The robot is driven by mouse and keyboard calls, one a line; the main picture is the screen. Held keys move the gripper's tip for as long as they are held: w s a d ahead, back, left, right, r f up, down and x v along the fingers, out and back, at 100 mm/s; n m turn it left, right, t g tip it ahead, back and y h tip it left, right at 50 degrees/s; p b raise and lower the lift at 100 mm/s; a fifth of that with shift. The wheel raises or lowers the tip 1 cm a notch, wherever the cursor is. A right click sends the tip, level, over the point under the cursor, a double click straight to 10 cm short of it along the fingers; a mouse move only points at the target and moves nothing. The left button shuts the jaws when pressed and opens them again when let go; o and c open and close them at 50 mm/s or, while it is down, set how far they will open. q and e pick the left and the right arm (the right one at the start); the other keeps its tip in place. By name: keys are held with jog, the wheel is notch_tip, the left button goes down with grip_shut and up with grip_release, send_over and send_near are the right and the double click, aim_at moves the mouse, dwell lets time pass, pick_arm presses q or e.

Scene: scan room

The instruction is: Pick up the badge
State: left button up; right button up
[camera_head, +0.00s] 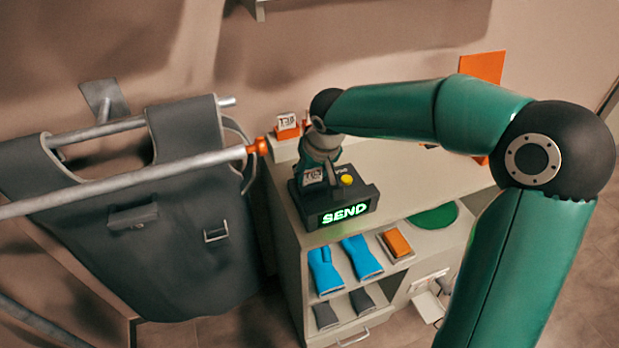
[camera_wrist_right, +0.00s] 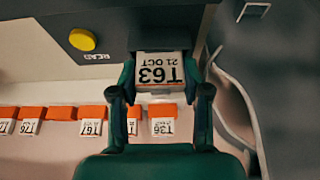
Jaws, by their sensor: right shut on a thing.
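The badge, white with an orange edge and marked T63, 21 OCT, shows upside down in the right wrist view (camera_wrist_right: 160,68). My right gripper (camera_wrist_right: 160,82) is shut on it, one finger on each side. The badge's far end meets a dark slot-like recess in the reader; how deep it sits I cannot tell. In the head view my right gripper (camera_head: 318,158) is over the dark reader box (camera_head: 364,193), whose green display says SEND. The badge (camera_head: 313,175) shows partly below the gripper. My left gripper is not in view.
Several other badges (camera_wrist_right: 92,128) stand in a row with orange tops. The reader has a yellow button (camera_head: 347,180). A grey apron (camera_head: 170,230) hangs on rails at left. Blue gloves (camera_head: 325,271) lie on the shelf below.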

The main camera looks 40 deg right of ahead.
jog(key=shift+c, duration=0.5)
jog(key=shift+r, duration=0.1)
jog(key=shift+r, duration=0.15)
notch_tip(320, 180, up, 20)
jog(key=p, duration=0.1)
jog(key=shift+f, duration=0.25)
dwell(0.5)
